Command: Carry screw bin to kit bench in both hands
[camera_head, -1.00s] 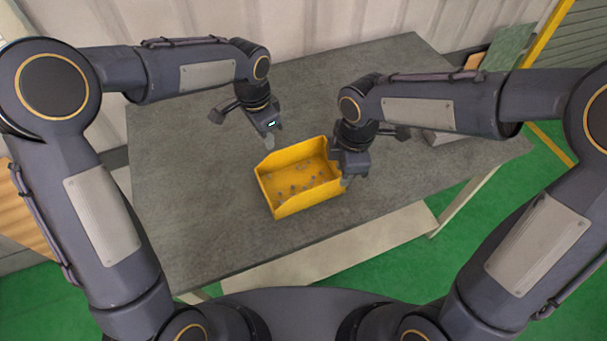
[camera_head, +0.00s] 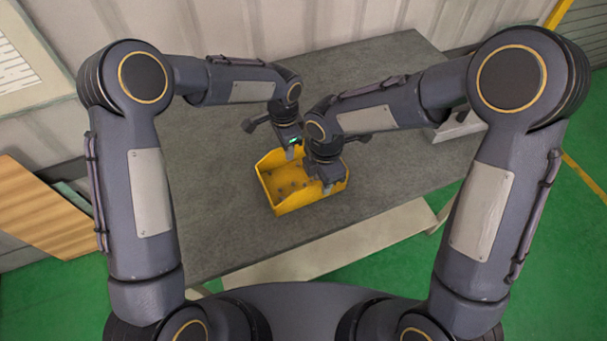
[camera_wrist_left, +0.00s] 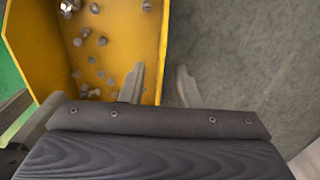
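The yellow screw bin (camera_head: 297,202) stands on the grey table, with small grey screws on its floor. In the left wrist view the bin (camera_wrist_left: 118,30) fills the upper left, and several screws (camera_wrist_left: 90,40) lie loose in it. My left gripper (camera_head: 290,154) is at the bin's back wall. In the left wrist view my left gripper (camera_wrist_left: 161,72) is open, one finger inside the bin and one outside, with gaps beside the wall. My right gripper (camera_head: 326,186) is at the bin's right front side; its fingers are largely hidden, so its grip is unclear.
The grey table top (camera_head: 215,220) is bare to the left of the bin and behind it. A pale grey object (camera_head: 455,128) stands at the table's right, partly behind my right arm. Green floor (camera_head: 380,250) lies in front, and a wooden panel (camera_head: 45,215) leans at the left.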

